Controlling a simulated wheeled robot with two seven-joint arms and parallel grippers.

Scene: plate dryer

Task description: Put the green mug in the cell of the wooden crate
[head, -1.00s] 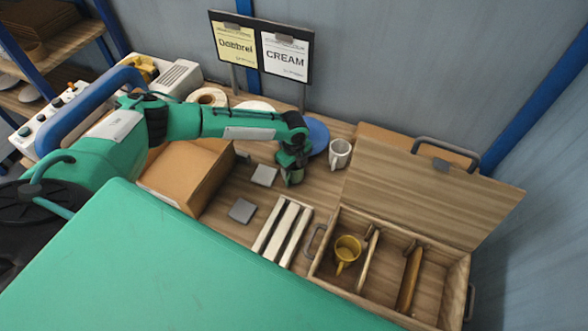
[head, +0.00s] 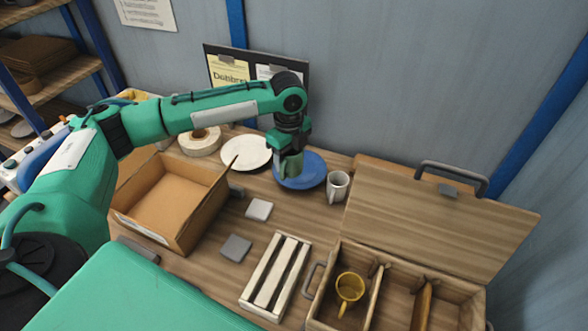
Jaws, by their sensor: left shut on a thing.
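The green mug (head: 291,165) is in the jaws of my left gripper (head: 289,152), which is shut on it, pointing down. Gripper and mug appear in front of the blue plate (head: 314,172) in the head view, and the mug seems held above the table. The fingers and mug are small and partly merge in colour. The wooden crate (head: 394,258) stands open at the right, divided into cells. A yellow mug (head: 350,288) sits in its left cell. The other visible cells hold no mug. My right gripper is not in view.
A white mug (head: 338,186) stands between the blue plate and the crate's raised lid (head: 430,215). A white slatted rack (head: 274,275) lies left of the crate. A cardboard box (head: 170,205), white plate (head: 246,152) and two small grey pads (head: 236,248) are further left.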

